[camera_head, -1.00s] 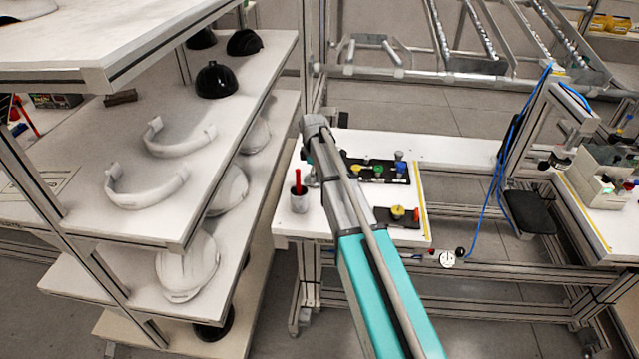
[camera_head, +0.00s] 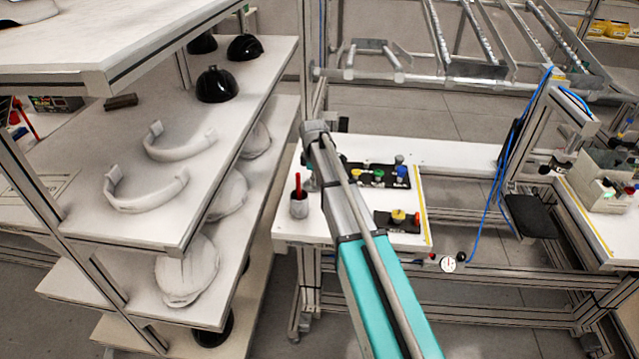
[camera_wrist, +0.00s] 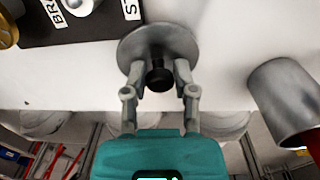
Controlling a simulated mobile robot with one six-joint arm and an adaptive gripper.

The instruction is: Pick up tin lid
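The tin lid (camera_wrist: 172,38) is a flat grey metal disc with a black knob (camera_wrist: 159,77), on the white tabletop in the wrist view. My gripper (camera_wrist: 160,68) reaches over it with one finger on each side of the knob. The fingers are apart, with a narrow gap visible beside the knob; firm contact cannot be made out. In the head view my arm hides most of the gripper and the lid. An open grey tin (camera_wrist: 284,88) with a red object in it stands to the right in the wrist view; it also shows in the head view (camera_head: 299,208).
A black labelled board (camera_wrist: 95,22) lies close to the left of the lid. On the worktable (camera_head: 340,225), black boards with coloured knobs sit right of my arm. A shelf rack (camera_head: 225,150) with helmet shells and white bands stands close on the left.

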